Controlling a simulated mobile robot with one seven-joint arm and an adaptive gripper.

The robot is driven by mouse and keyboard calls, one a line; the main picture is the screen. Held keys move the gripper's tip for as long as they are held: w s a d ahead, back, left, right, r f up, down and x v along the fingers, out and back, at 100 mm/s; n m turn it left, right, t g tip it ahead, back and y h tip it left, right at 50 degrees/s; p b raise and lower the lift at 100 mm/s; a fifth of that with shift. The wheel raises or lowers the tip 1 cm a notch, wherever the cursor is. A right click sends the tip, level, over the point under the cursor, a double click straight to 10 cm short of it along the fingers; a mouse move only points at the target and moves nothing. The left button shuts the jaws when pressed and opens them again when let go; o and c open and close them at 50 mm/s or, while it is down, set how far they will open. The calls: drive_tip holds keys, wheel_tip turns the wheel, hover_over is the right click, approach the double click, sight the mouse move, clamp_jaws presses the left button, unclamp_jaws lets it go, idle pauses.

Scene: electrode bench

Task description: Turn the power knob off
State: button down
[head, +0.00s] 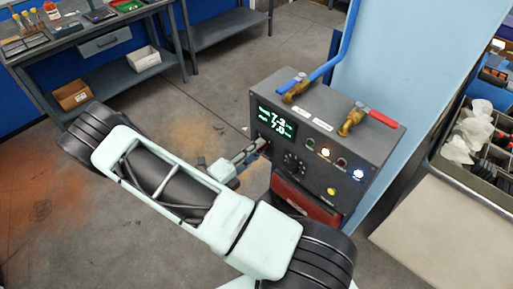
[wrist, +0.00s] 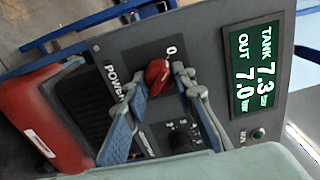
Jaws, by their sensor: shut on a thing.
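The red power knob (wrist: 158,76) sits on the dark front panel (wrist: 200,45), between the POWER label (wrist: 116,82) and a 0 mark (wrist: 172,51) in the wrist view. Its long axis is tilted in the picture, with the upper end leaning toward the 0 side. My gripper (wrist: 156,82) has one finger on each side of the knob and is shut on it. In the head view my gripper (head: 257,149) reaches the left part of the control box (head: 345,120), and the knob is mostly hidden there by the fingers.
The lit display (wrist: 254,72) reads tank 7.3 and out 7.0. A black dial (wrist: 182,136) is close to the fingers. Blue-handled (head: 291,84) and red-handled (head: 378,116) valves stand on the box. Lit lamps (head: 325,152) are on its front. A red case (head: 305,198) is below.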

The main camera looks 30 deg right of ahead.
drive_tip(key=shift+n, duration=0.3)
drive_tip(key=c, duration=1.6)
unclamp_jaws()
drive_tip(key=v, duration=1.2)
